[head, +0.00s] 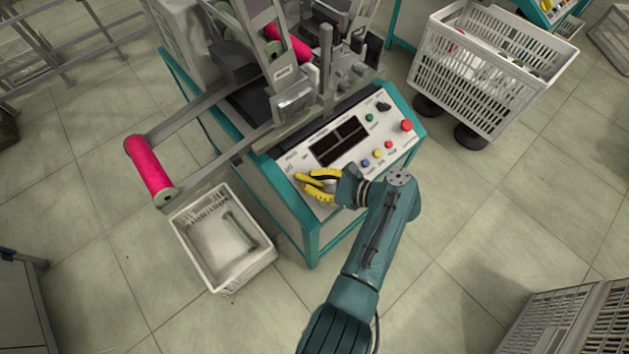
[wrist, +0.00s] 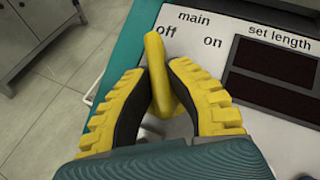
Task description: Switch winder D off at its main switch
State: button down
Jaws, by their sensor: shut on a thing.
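The winder (head: 285,205) is a grey machine with teal edges and a sloped white control panel (head: 391,131); no letter D is readable on it. In the wrist view the main switch (wrist: 157,62) is a yellow lever-like handle below the printed words "main", "off" and "on". Its upper end lies just beside "off", left of "on". My gripper (head: 317,182) is at the panel's lower left corner. Its yellow, ridged fingers, also in the wrist view (wrist: 160,82), are shut on the handle from both sides. The fingers and gripper body hide the switch's lower part.
The panel carries a dark display (head: 340,141), coloured buttons and a red knob (head: 406,125). A pink bobbin (head: 150,166) sticks out on an arm at left. A white crate (head: 232,275) stands on the floor below, and another crate (head: 437,72) at upper right.

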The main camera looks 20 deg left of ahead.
jog(key=shift+f, duration=0.2)
jog(key=c, duration=1)
grip_release()
jog(key=shift+s+a, duration=0.1)
jog(key=shift+r, duration=0.15)
jog(key=shift+d+r, duration=0.1)
jog(key=shift+d, duration=0.2)
jog(key=v, duration=1.1)
jog(key=shift+d, duration=0.25)
jog(key=shift+r, duration=0.1)
